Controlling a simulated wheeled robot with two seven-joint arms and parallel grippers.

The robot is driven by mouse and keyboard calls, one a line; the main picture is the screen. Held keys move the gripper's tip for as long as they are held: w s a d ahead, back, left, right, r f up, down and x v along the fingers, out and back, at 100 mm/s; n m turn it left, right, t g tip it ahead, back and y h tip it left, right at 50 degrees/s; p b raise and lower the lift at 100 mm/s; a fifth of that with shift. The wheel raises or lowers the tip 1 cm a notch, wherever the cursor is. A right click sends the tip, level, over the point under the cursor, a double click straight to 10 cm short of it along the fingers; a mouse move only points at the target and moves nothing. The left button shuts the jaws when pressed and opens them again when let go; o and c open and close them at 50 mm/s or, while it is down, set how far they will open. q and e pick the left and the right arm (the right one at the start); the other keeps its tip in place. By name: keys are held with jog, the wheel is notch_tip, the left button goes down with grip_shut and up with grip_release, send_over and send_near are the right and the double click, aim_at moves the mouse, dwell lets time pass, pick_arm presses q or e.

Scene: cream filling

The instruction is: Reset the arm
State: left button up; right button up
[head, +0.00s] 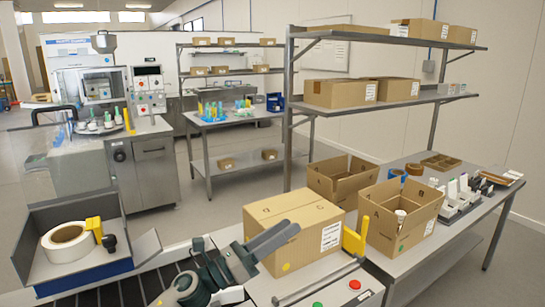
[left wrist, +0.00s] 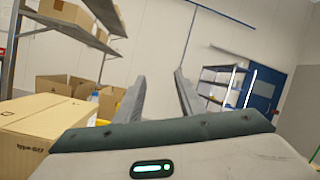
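My left gripper (head: 288,230) reaches in from the bottom of the head view, its two grey fingers pointing up and to the right. In the head view it overlaps the front of a closed cardboard box (head: 292,212). In the left wrist view the fingers (left wrist: 160,76) stand apart with nothing between them, so the gripper is open and empty. The closed box (left wrist: 50,123) shows at the left there, beside the fingers. Whether the gripper touches the box cannot be told. My right gripper is not in view.
Open cartons (head: 342,181) (head: 403,213) stand on the right, near a yellow tape dispenser (head: 354,241). A red button (head: 354,284) and a green button (head: 317,304) sit in front. A tape roll (head: 67,243) lies in a tray at left. Shelves (head: 380,101) rise behind.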

pick_arm(q)
jog(key=s+a+f+n+t+y, duration=0.1)
jog(key=s+a+f+n+y, duration=0.4)
jog(key=f+n, duration=0.5)
jog(key=s+a+f+n+t+y, duration=0.1)
jog(key=s+a+f+n+y, duration=0.2)
jog(key=a+f+n+y, duration=0.65)
jog(key=s+a+f+n+t+y, duration=0.1)
jog(key=s+a+f+n+y, duration=0.4)
jog(key=n, duration=0.8)
jog(key=s+a+f+n+g, duration=0.25)
jog(key=s+f, duration=0.25)
jog(key=s, duration=0.5)
jog(key=s+a+f+n+g, duration=0.1)
jog(key=s+f+n+g, duration=0.3)
jog(key=s, duration=0.5)
jog(key=s+a+f+n+g, duration=0.2)
jog(key=s+f+g, duration=0.3)
jog(key=s, duration=0.5)
notch_tip(320, 180, down, 28)
jog(key=s+a+f, duration=0.2)
jog(key=s+f, duration=1.5)
jog(key=f, duration=0.1)
jog(key=shift+s+a+g, duration=0.15)
jog(key=shift+s+g, duration=0.2)
